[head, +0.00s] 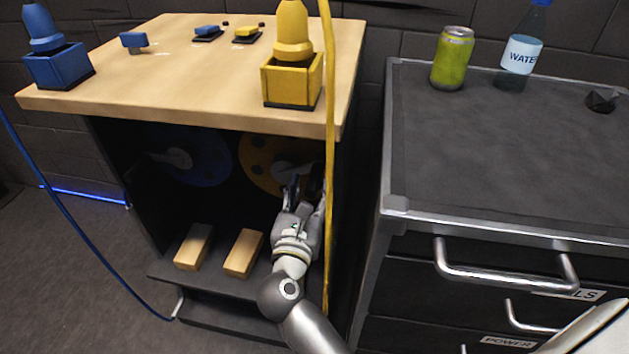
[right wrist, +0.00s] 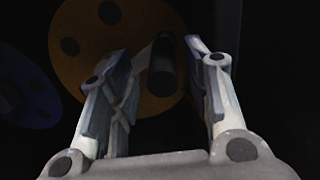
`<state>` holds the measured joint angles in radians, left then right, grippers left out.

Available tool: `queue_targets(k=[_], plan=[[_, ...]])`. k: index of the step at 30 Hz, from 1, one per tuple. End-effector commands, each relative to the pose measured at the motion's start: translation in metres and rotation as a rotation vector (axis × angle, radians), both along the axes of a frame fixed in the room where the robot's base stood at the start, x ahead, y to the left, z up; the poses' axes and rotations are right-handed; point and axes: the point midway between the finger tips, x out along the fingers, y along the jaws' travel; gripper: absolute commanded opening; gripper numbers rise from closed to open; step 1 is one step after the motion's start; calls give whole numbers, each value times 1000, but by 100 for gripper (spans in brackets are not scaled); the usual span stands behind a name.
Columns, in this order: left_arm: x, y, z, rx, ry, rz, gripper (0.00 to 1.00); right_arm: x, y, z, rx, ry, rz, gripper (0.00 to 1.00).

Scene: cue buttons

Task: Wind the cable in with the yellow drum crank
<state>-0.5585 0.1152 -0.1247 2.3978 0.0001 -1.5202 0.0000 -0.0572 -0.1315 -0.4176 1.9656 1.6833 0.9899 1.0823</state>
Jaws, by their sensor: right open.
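The yellow drum (head: 258,165) sits inside the dark cabinet under the wooden top, and it also shows in the right wrist view (right wrist: 125,40). Its crank grip, a dark cylinder (right wrist: 162,66), shows between the fingers of my right gripper (right wrist: 166,52) in the right wrist view. That gripper is open, with gaps at the grip's sides; I cannot tell whether its tips reach past it. In the head view my right gripper (head: 305,190) partly hides the yellow drum and its crank. The yellow cable (head: 330,130) hangs down in front of the cabinet's right side. My left gripper is not in view.
The blue drum (head: 207,158) is left of the yellow one. Two wooden blocks (head: 194,246) (head: 244,252) lie on the lower shelf. Yellow (head: 291,82) and blue (head: 58,68) cable fittings stand on the top. A grey drawer cabinet (head: 480,160) is close on the right.

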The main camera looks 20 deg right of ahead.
Motion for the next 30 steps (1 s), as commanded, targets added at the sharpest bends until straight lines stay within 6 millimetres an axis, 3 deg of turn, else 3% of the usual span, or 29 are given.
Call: queue_targets(k=[5,18,30], plan=[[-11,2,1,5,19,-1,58,-10,6,1,0,-2,-1,44],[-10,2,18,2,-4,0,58,-36,23,2,-1,-7,-1,44],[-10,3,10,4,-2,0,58,-60,40,1,4,-3,1,44]])
